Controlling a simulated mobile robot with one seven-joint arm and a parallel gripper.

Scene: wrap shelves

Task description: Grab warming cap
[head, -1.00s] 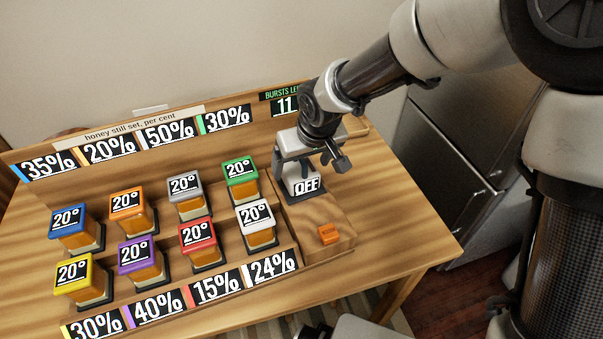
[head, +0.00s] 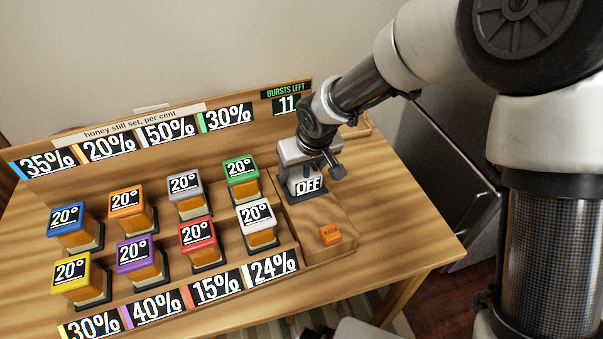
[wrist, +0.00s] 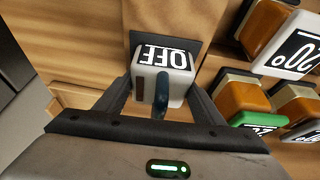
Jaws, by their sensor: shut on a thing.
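The warming cap is a white block with a black OFF label (head: 308,186). It stands on a dark base on the raised wooden block at the right of the table. In the wrist view the cap (wrist: 152,88) sits between the two fingers of my gripper (wrist: 160,100), which is shut on it. In the head view my gripper (head: 306,160) reaches it from above and hides its upper part. The cap appears still at its base; I cannot tell whether it is lifted.
Several jars with coloured lids reading 20° stand left of the cap, the nearest with a green lid (head: 240,166) and a white lid (head: 256,212). An orange button (head: 330,235) is on the wooden block in front. A sign board (head: 150,140) runs behind.

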